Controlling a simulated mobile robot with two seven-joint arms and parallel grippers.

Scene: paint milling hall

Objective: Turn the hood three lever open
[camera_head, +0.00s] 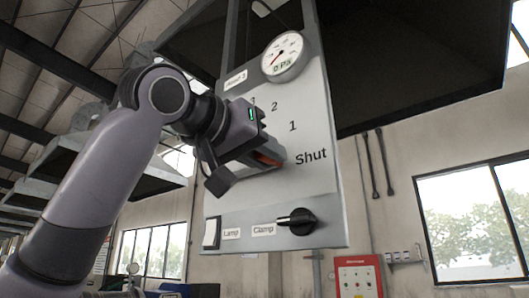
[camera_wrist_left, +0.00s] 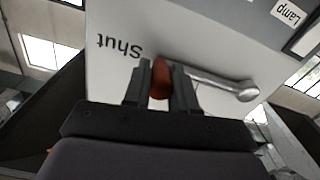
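The hood 3 panel (camera_head: 325,205) is a light grey plate labelled "Hood 3", with marks 3, 2, 1 and "Shut". Its lever has a red grip (camera_wrist_left: 160,78) and a metal arm (camera_wrist_left: 215,84) running to a round pivot. The grip points toward the "Shut" mark. My left gripper (camera_wrist_left: 161,85) has one finger on each side of the red grip, and they appear closed on it. In the head view my left gripper (camera_head: 262,165) covers most of the lever; only a bit of red shows. My right gripper is out of view.
A gauge (camera_head: 283,54) reading 0 Pa is at the panel's top. A white Lamp switch (camera_head: 211,233) and a black Clamp knob (camera_head: 297,222) sit along its bottom. A red box (camera_head: 357,279) hangs on the wall behind. Dark hoods hang overhead.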

